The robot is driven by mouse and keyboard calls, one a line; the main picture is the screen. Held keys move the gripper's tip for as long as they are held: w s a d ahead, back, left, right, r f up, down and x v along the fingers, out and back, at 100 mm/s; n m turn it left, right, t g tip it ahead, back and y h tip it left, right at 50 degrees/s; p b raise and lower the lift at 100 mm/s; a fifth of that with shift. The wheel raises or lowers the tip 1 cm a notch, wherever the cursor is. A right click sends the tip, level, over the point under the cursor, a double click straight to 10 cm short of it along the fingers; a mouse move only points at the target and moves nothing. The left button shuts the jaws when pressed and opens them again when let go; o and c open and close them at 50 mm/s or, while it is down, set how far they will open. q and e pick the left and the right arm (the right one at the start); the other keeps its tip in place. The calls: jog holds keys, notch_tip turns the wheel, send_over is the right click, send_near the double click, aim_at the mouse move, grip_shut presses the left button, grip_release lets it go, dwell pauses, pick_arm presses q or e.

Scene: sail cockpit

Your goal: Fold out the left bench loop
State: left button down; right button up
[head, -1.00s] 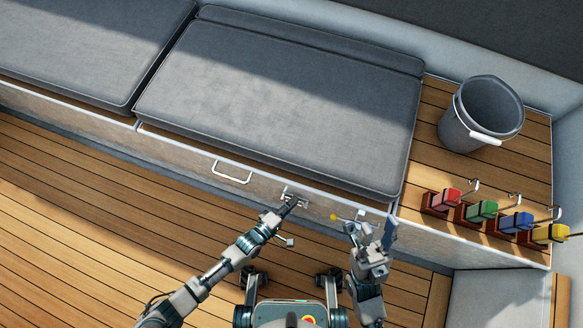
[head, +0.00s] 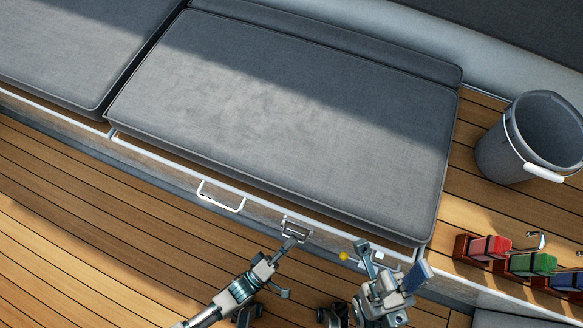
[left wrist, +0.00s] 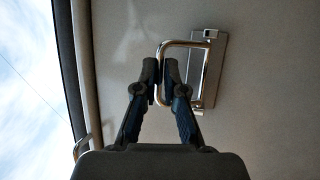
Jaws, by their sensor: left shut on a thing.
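The left bench loop (head: 297,226) is a small metal U on a plate on the bench's front face, right of a white handle. In the left wrist view the chrome loop (left wrist: 183,43) stands out from its rectangular plate (left wrist: 213,60). My left gripper (head: 291,241) is at the loop. Its fingers (left wrist: 160,72) are shut on the loop's outer bar, which passes between the fingertips. My right gripper (head: 393,268) is empty, with its fingers apart, near the bench front further right.
The white handle (head: 221,196) sticks out from the bench front left of the loop. A grey cushion (head: 290,120) covers the bench top. A grey bucket (head: 500,155) and several coloured blocks on stands, such as the red one (head: 490,247), are at right. The plank floor (head: 100,220) is clear at left.

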pick_arm(q)
jog(key=shift+s+a+f+m+t+h, duration=0.15)
jog(key=shift+f+m+t+h, duration=0.25)
jog(key=shift+f, duration=0.05)
dwell(0.3)
